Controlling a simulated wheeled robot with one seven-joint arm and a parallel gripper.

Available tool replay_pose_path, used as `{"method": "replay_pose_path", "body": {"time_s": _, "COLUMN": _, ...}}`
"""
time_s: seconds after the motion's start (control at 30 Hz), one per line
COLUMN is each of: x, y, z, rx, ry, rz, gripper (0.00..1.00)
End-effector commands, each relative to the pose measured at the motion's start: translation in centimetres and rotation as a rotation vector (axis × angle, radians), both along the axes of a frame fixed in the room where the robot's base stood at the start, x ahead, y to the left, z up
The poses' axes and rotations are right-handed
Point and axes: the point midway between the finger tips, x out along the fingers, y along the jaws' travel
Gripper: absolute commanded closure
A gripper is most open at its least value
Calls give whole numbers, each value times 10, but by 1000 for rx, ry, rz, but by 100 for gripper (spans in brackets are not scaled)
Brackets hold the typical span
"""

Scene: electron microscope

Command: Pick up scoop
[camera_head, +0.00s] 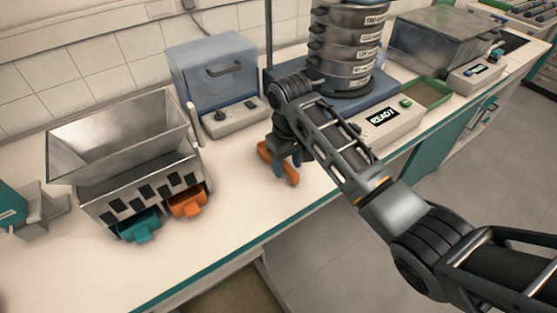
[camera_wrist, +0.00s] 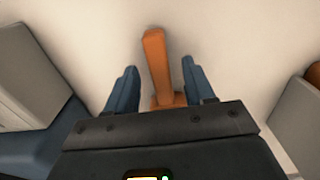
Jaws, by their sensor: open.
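An orange scoop (camera_head: 291,174) lies on the white bench in front of the sieve shaker, partly hidden by my gripper (camera_head: 286,165) in the head view. In the wrist view the handle of the scoop (camera_wrist: 157,60) runs up between the two blue fingers of my gripper (camera_wrist: 157,82). The fingers are open, one on each side of the handle, with a gap on both sides. The rest of the scoop is hidden behind the gripper body.
A metal riffle splitter (camera_head: 140,180) with a teal bin (camera_head: 139,226) and an orange bin (camera_head: 187,202) stands at left. A blue-lidded device (camera_head: 218,75) stands behind. The sieve shaker (camera_head: 385,122) is close on the right. The bench front is clear.

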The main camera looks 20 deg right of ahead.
Motion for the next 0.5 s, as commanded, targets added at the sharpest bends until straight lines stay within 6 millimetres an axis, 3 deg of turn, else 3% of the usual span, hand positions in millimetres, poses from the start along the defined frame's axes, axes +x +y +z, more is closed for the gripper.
{"method": "replay_pose_path", "body": {"time_s": 0.5, "x": 0, "y": 0, "z": -3, "rx": 1, "ry": 0, "rz": 0, "gripper": 47}}
